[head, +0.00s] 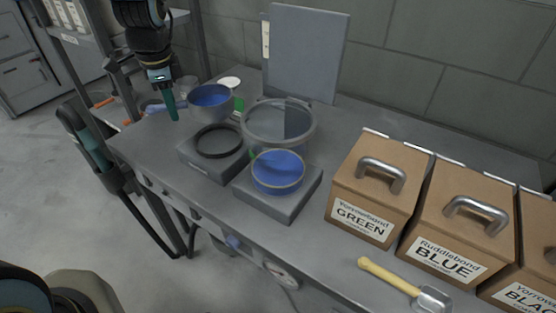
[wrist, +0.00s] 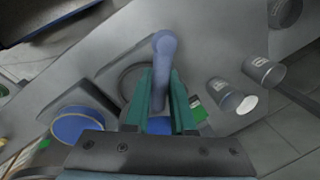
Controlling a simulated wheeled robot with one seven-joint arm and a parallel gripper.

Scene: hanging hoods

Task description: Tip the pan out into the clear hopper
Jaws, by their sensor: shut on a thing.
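The pan (head: 211,99) is a grey bowl with blue contents, held roughly level above the back left of the bench. Its blue-violet handle (head: 158,107) points left. My gripper (head: 170,107) is shut on this handle. In the wrist view the teal fingers of my gripper (wrist: 160,98) straddle the handle (wrist: 165,55), and part of the blue contents shows behind them. The clear hopper (head: 251,122) is a wide see-through vessel with a grey rim, to the right of the pan and apart from it.
A grey block with a dark ring (head: 218,154) stands in front of the pan. A blue-filled dish (head: 278,172) sits on another block before the hopper. Labelled brown bins (head: 372,190) and a yellow-handled scoop (head: 388,275) are at right. A grey panel (head: 303,50) stands behind.

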